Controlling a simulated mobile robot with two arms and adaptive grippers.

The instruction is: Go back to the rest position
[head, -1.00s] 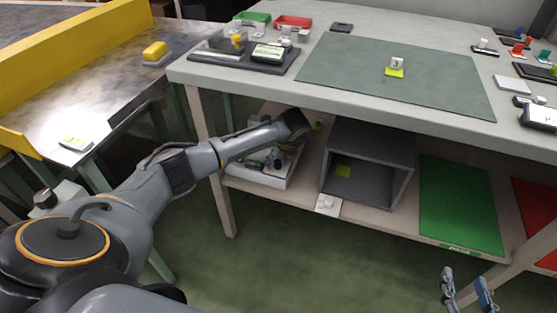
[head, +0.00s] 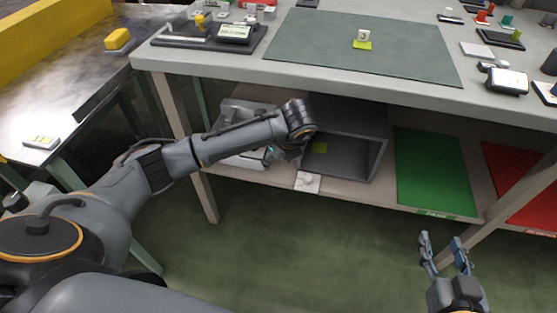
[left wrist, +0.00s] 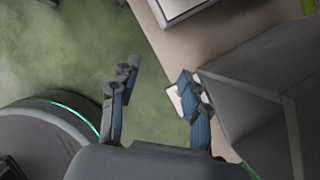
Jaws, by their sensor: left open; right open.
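My left gripper (left wrist: 158,74) is open and empty in the left wrist view, its fingers spread over the green floor and the lower shelf's edge. In the head view my left arm reaches to the lower shelf, and its wrist hides most of the left gripper (head: 282,154) in front of the grey box. My right gripper (head: 443,246) is open and empty over the floor at the lower right of the head view.
The open grey box (head: 352,178) stands on the lower shelf, close to my left gripper. A white tray (head: 245,162) is left of it, a white switch-like block (head: 308,182) in front, a green mat (head: 436,172) right. The worktop (head: 400,92) overhangs. Floor in front is clear.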

